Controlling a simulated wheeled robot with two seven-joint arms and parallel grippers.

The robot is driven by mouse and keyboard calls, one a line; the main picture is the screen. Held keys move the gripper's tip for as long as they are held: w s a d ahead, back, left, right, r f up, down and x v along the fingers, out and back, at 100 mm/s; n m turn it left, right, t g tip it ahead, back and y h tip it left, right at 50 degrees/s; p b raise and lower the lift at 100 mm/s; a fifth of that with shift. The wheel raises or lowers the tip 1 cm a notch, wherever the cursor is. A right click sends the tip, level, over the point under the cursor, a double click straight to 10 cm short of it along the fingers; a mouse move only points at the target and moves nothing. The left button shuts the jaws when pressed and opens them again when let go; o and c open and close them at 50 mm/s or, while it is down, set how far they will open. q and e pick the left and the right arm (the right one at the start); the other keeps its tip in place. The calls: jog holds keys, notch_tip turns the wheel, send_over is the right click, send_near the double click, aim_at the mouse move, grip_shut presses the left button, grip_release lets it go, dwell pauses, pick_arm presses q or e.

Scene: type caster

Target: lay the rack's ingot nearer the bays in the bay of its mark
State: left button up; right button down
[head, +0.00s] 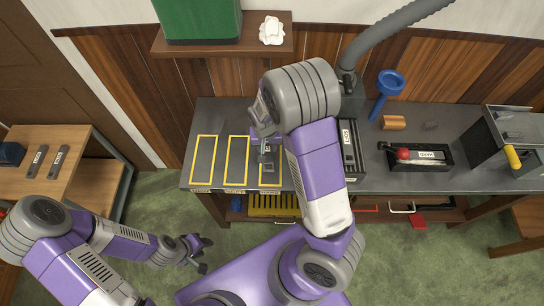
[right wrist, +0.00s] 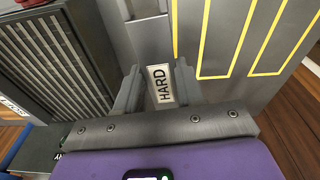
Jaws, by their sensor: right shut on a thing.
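Three yellow-outlined bays lie side by side on the bench: left (head: 203,160), middle (head: 237,160) and right (head: 270,183). Their front labels are too small to read. A dark slotted unit (head: 351,160) with a label stands right of the bays, partly behind my arm; I cannot tell whether it is the rack. My left gripper (head: 207,254) is open and empty, in front of the bench.
A wooden side table (head: 75,145) at left holds two dark bars. The left and middle bays look empty.

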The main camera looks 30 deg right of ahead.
aim_at(270, 152)
jog(key=shift+m, duration=0.6)
jog(key=f, duration=0.2)
jog(key=d+f+b, duration=0.1)
jog(key=f, duration=0.2)
jog(key=shift+w+d+f, duration=0.1)
jog(key=shift+d+f, duration=0.1)
jog(key=shift+f, duration=0.05)
jog(key=shift+w+f+b, duration=0.1)
jog(key=shift+f+b, duration=0.3)
jog(key=shift+f, duration=1.95)
jog(key=shift+f, duration=0.1)
jog(key=c, duration=0.7)
grip_release()
jog(key=shift+r, duration=0.2)
jog(key=r, duration=0.4)
jog(key=s+r+p, duration=0.1)
jog(key=r, duration=0.2)
jog(key=a+r+p, duration=0.1)
jog(key=r, duration=0.3)
jog(key=shift+s+r, duration=0.25)
jog(key=shift+r, duration=0.1)
